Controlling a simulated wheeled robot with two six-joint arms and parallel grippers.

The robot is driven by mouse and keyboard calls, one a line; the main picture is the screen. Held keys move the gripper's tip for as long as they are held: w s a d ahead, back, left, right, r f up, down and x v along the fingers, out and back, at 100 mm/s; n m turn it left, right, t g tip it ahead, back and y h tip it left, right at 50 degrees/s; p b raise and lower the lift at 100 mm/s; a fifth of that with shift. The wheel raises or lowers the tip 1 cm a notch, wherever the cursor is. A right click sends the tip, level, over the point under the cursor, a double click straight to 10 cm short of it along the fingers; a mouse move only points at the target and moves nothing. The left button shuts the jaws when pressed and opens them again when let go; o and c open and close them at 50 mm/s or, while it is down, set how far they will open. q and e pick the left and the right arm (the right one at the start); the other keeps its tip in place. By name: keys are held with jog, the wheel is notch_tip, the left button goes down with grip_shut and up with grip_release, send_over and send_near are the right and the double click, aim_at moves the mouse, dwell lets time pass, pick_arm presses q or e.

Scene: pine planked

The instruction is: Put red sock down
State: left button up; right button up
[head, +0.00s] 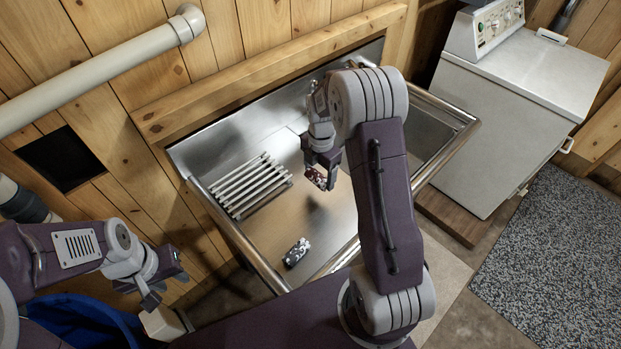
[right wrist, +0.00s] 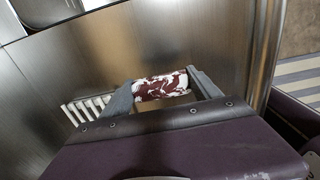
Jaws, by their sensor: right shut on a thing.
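A rolled red and white sock (head: 316,178) is held between the fingers of my right gripper (head: 322,168), above the steel sink counter (head: 335,222). In the right wrist view the sock (right wrist: 162,87) lies crosswise between the two grey fingers, with steel behind it. A dark and white rolled sock (head: 297,252) lies on the counter nearer its front edge. My left gripper (head: 168,284) is open and empty at the lower left, away from the counter.
A white slatted rack (head: 250,186) stands at the counter's left. A raised steel rim (head: 235,235) edges the counter. A blue container (head: 85,318) is at lower left. A white appliance (head: 515,95) stands at right. The counter's middle is clear.

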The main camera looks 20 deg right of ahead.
jog(key=s+d+r, duration=0.4)
jog(key=s+r, duration=0.1)
jog(key=s, duration=0.2)
jog(key=shift+d+b, duration=0.15)
jog(key=shift+b, duration=0.25)
